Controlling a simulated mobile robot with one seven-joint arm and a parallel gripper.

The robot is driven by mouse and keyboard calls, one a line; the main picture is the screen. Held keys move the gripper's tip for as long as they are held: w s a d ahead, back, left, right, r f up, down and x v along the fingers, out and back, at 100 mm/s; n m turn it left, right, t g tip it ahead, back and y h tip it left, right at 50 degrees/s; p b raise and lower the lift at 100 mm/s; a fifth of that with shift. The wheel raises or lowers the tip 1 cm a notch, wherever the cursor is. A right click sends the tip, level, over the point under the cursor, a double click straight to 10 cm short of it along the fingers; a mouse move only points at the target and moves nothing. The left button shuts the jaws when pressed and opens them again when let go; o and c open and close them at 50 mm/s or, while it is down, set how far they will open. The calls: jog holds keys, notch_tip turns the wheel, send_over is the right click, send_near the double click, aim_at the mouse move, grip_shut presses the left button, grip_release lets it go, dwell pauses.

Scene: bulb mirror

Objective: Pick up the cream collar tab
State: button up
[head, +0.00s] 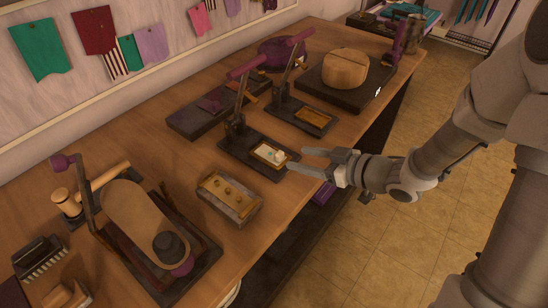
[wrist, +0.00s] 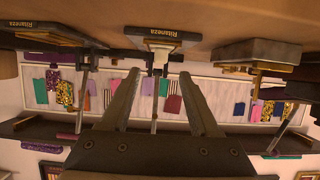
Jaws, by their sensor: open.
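A small cream piece, which looks like the cream collar tab (head: 279,156), lies at the near right of a shallow brass-rimmed tray on a black lever press (head: 238,146). A tiny teal spot shows beside it. My gripper (head: 297,159) is open, its two fingers pointing left at the tray's right end, close to the cream piece. I cannot tell if they touch it. In the wrist view, which looks upside down, the open fingers (wrist: 160,73) spread either side of a pale piece (wrist: 160,58) below a black labelled base.
A second lever press (head: 297,112) stands behind, and a brass-topped block (head: 230,198) sits in front. A larger tan padded press (head: 140,225) is at the front left, a round tan block (head: 345,68) at the back. Coloured swatches (head: 40,48) hang on the wall.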

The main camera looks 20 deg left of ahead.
aim_at(280, 153)
jog(key=b+x, duration=0.1)
jog(key=x, duration=0.7)
jog(key=shift+w+a+b, duration=0.15)
jog(key=shift+a+b, duration=0.15)
jog(key=shift+b, duration=0.1)
grip_shut()
